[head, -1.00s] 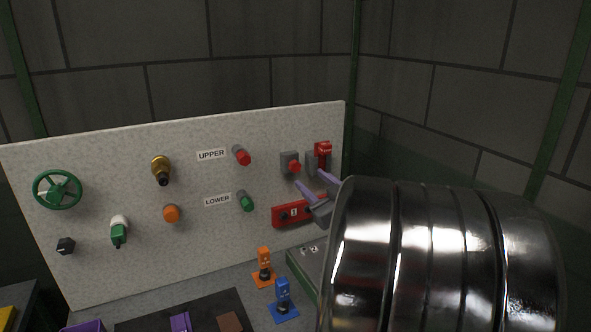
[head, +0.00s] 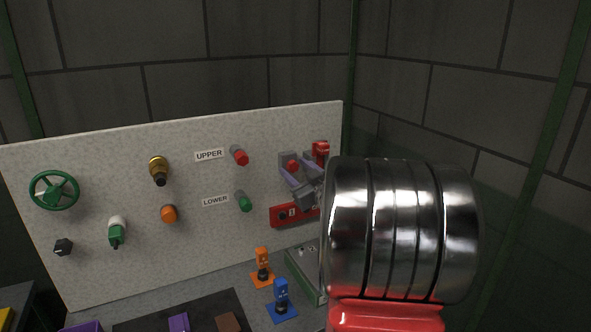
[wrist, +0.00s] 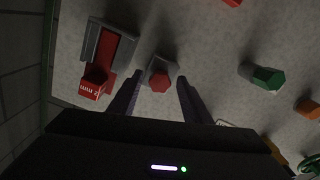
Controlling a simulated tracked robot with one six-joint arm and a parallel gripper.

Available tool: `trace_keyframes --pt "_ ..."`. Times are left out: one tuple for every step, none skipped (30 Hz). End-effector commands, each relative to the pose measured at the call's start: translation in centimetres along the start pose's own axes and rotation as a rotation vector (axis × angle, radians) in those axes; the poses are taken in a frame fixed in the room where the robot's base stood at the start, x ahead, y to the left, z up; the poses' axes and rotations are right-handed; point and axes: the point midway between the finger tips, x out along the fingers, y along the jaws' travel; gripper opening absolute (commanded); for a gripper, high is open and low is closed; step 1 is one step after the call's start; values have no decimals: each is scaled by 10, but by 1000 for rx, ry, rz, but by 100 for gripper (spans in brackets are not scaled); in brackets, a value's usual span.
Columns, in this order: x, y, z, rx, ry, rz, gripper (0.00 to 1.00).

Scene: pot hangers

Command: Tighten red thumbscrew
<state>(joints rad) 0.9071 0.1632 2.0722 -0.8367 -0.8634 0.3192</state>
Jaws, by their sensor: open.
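The red thumbscrew (head: 292,166) sits on a small grey block on the right part of the upright panel (head: 110,170). In the wrist view my gripper (wrist: 159,86) is open, with one finger on each side of the red head. A gap shows between each finger and the head. I cannot tell how far the fingertips reach past it.
A red part (head: 320,148) on a grey bracket stands close beside the fingers, also in the wrist view (wrist: 97,84). A red box (head: 283,215) is below. A red knob (head: 239,156) and green knob (head: 244,201) are to the left. Orange (head: 262,265) and blue (head: 281,298) stands occupy the table.

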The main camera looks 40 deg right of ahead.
Motion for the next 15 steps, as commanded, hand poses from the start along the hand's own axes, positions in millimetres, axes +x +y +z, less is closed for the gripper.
trace_keyframes --pt "2 0 0 0 0 -1 44" --pt "2 0 0 0 0 0 44" --pt "2 0 0 0 0 0 44" --pt "2 0 0 0 0 0 44" --pt "2 0 0 0 0 0 44" --pt "2 0 0 0 0 0 44" --pt "2 0 0 0 0 0 44" --pt "2 0 0 0 0 0 44" --pt "2 0 0 0 0 0 44" --pt "2 0 0 0 0 -1 44" --pt "2 0 0 -1 0 -1 44" --pt "2 0 0 -4 0 -1 44" --pt "2 0 0 -11 0 -1 44" --pt "2 0 0 -20 0 -1 44" --pt "2 0 0 -37 0 -1 44"
